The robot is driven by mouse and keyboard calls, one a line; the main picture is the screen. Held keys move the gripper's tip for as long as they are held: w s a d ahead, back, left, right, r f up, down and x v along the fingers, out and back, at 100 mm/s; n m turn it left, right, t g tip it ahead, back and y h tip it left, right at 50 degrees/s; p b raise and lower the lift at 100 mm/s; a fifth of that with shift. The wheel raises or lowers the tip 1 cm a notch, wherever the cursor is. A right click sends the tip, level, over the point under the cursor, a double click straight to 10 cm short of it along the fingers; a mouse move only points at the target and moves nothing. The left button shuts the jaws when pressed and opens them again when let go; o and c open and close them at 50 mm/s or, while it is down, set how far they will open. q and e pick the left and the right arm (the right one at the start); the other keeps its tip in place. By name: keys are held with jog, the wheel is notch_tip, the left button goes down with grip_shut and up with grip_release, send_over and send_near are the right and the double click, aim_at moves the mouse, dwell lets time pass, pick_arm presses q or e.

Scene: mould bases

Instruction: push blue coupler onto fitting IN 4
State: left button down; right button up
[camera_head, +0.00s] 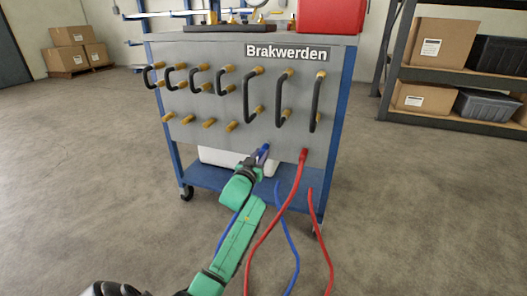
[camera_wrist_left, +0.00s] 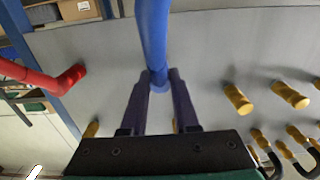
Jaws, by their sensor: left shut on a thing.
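My left gripper (camera_head: 261,158) is shut on the blue coupler (camera_head: 264,150) in front of the lower part of the grey panel (camera_head: 215,95). In the left wrist view both dark fingers (camera_wrist_left: 160,82) grip the blue coupler's end (camera_wrist_left: 158,78), with the blue hose (camera_wrist_left: 153,30) running up out of the picture. The tip is hidden by the fingers, so I cannot tell whether it touches the panel or sits on a fitting. Several bare brass fittings make the lower row, the closest being this brass fitting (camera_head: 231,127). No "IN 4" label is readable. My right gripper is not in view.
A red hose (camera_head: 275,222) ends in a red coupler (camera_head: 303,154) at the panel, right of my gripper. Black hose loops (camera_head: 282,98) stick out above. Blue and red hoses hang in front of the trolley's lower shelf (camera_head: 208,176). The floor around is clear.

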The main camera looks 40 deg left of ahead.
pick_arm(q)
jog(key=shift+p+v, duration=1.35)
jog(key=shift+v, duration=0.55)
jog(key=shift+s, duration=0.1)
jog(key=p+v, duration=0.4)
jog(key=v, duration=0.2)
